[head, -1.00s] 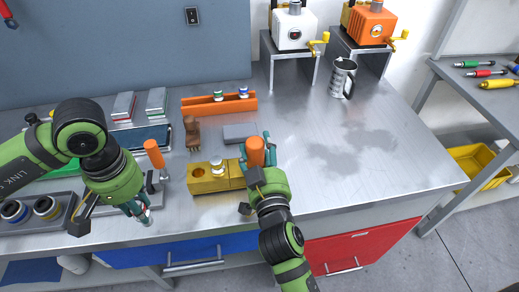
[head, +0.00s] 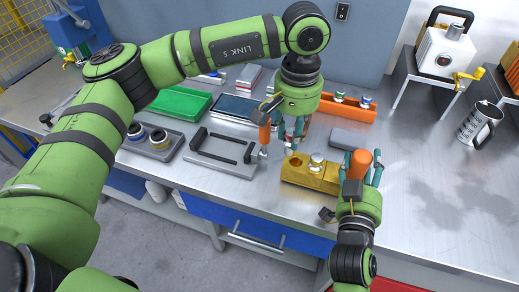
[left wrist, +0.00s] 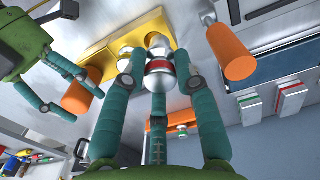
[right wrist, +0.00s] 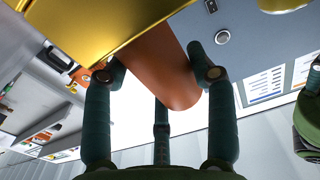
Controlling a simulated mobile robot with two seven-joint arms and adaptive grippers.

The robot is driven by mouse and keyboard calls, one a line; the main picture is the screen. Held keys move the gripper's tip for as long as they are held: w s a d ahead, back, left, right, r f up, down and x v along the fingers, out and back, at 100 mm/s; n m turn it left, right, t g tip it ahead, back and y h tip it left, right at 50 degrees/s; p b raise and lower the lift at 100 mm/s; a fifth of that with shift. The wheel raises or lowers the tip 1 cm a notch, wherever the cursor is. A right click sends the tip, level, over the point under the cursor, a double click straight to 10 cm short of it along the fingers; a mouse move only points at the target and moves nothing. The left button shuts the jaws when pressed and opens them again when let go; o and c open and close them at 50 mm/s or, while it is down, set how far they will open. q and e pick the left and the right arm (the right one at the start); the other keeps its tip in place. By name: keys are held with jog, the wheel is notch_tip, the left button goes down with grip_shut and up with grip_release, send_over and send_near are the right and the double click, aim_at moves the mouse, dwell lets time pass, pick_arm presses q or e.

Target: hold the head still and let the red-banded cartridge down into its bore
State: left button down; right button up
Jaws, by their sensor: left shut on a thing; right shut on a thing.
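The head, a yellow brass block (head: 322,184), sits on the bench with an open bore (head: 295,161) at its left and a white-topped cartridge (head: 316,159) seated beside that. My right gripper (head: 363,168) is shut on the head's orange handle (head: 360,160), which also shows between its fingers in the right wrist view (right wrist: 165,65). My left gripper (head: 292,140) points down by the bore end of the block. In the left wrist view it is shut on the silver red-banded cartridge (left wrist: 158,64).
Another orange handle (head: 265,138) stands upright at the grey fixture (head: 215,160) left of the block. An orange rack (head: 350,110) with cartridges and a grey block (head: 347,139) lie behind. The bench to the right is clear up to the mug (head: 480,125).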

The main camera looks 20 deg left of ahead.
aim_at(295, 169)
pick_arm(q)
jog(key=shift+w+d+f, duration=0.3)
jog(key=shift+d+f, duration=0.1)
jog(key=shift+f, duration=0.25)
jog(key=shift+w+d+f, duration=0.25)
jog(key=shift+d+f, duration=0.1)
jog(key=shift+f, duration=0.25)
jog(key=shift+f, duration=0.35)
jog(key=shift+f, duration=0.55)
jog(key=shift+f, duration=1.1)
jog(key=shift+f, duration=0.15)
jog(key=c, duration=0.9)
grip_release()
